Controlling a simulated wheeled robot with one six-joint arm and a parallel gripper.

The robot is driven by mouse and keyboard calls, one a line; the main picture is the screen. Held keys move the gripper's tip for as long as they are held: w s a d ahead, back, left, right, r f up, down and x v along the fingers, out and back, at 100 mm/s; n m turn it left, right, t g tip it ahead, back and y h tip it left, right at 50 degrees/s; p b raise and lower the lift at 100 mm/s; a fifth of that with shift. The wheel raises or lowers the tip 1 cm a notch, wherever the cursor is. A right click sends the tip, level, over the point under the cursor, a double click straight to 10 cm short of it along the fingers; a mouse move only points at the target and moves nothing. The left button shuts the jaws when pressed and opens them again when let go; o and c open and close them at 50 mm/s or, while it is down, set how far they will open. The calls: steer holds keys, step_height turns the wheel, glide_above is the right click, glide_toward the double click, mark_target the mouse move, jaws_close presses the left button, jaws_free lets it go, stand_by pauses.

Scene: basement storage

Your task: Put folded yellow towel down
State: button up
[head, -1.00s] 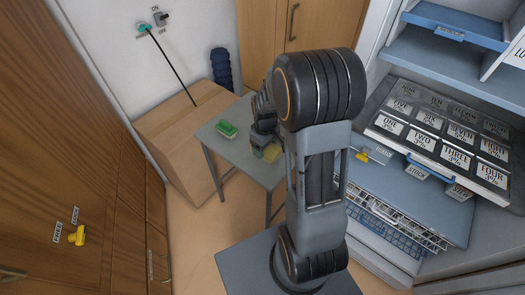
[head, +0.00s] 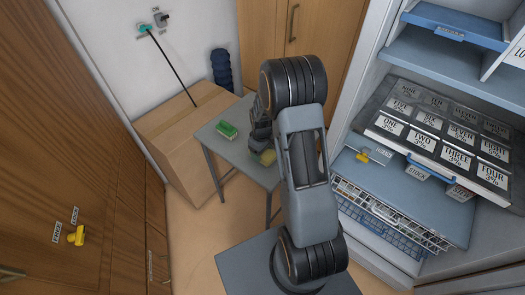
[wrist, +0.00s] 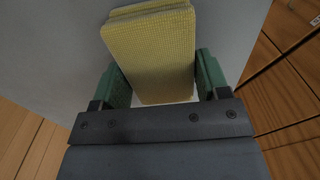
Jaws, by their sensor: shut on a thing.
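The folded yellow towel (wrist: 150,55) is between the two green finger pads of my gripper (wrist: 160,85) in the wrist view. My gripper is shut on it. In the head view the towel (head: 267,157) shows as a small yellow patch at the right part of the grey table (head: 226,148), beside my dark wrist. The grey surface lies behind the towel in the wrist view. I cannot tell whether the towel touches the table top. My arm hides part of the table's right side.
A green block-like item (head: 227,130) lies on the table's left part. A shelf unit with a labelled dark panel (head: 440,130) and a wire basket (head: 385,220) is at right.

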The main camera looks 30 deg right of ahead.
steer(key=o, duration=0.8)
steer(key=shift+f, duration=0.1)
steer(key=shift+f, duration=0.25)
step_height(320, 180, up, 14)
steer(key=f, duration=0.1)
steer(key=s+a+r+m+t, duration=0.1)
steer(key=s+a+r, duration=0.2)
steer(key=s, duration=0.2)
steer(key=s+a+r+m+t, duration=0.1)
steer(key=s+a+r+m, duration=0.1)
steer(key=s+a+r, duration=0.1)
steer(key=s+a+r+m+t, duration=0.1)
steer(key=s+a+r+m, duration=0.1)
steer(key=s, duration=0.6)
steer(key=shift+s+a+r, duration=0.1)
steer(key=shift+a+r, duration=0.25)
steer(key=shift+r, duration=0.25)
steer(key=shift+a+r, duration=0.3)
steer(key=shift+r, duration=0.25)
